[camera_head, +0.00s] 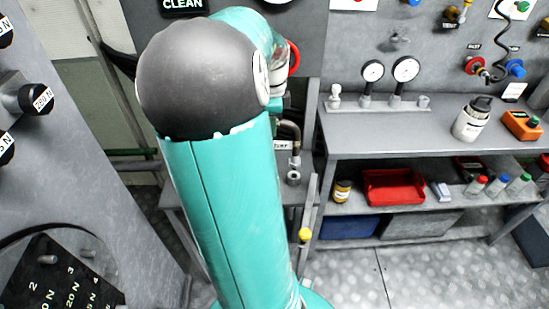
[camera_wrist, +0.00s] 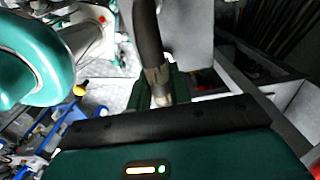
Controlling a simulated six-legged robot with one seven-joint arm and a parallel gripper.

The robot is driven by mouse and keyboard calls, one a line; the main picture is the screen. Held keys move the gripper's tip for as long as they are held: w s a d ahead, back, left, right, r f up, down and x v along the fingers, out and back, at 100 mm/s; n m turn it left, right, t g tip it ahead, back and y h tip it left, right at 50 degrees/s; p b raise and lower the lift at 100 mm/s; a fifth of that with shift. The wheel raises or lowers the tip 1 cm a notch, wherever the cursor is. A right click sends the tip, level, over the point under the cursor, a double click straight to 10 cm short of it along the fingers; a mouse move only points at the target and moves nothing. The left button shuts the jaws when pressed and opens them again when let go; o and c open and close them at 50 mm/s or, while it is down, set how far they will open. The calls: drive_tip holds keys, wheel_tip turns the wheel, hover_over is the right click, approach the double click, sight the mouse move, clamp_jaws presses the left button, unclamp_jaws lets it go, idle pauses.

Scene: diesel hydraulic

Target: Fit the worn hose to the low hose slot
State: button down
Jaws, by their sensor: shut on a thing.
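In the wrist view a dark hose (camera_wrist: 147,35) with a pale metal end fitting (camera_wrist: 157,78) runs down from the top edge. My gripper (camera_wrist: 160,92) is shut on the hose at this fitting, between its green fingers. In the head view my teal arm hides my gripper. A short bent pipe or hose piece (camera_head: 291,130) shows just right of the arm, above a round metal fitting (camera_head: 293,178); I cannot tell whether it is the held hose. A small white label (camera_head: 282,145) is beside it. I cannot make out the low hose slot.
A grey bench (camera_head: 450,140) at right carries two gauges (camera_head: 405,69), a white bottle (camera_head: 472,120) and an orange device (camera_head: 522,125). Its lower shelf holds a red tray (camera_head: 393,187). A grey panel with knobs (camera_head: 36,99) stands close at left. The floor (camera_head: 400,275) is clear at lower right.

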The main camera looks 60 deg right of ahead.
drive_tip(key=shift+r, duration=1.05)
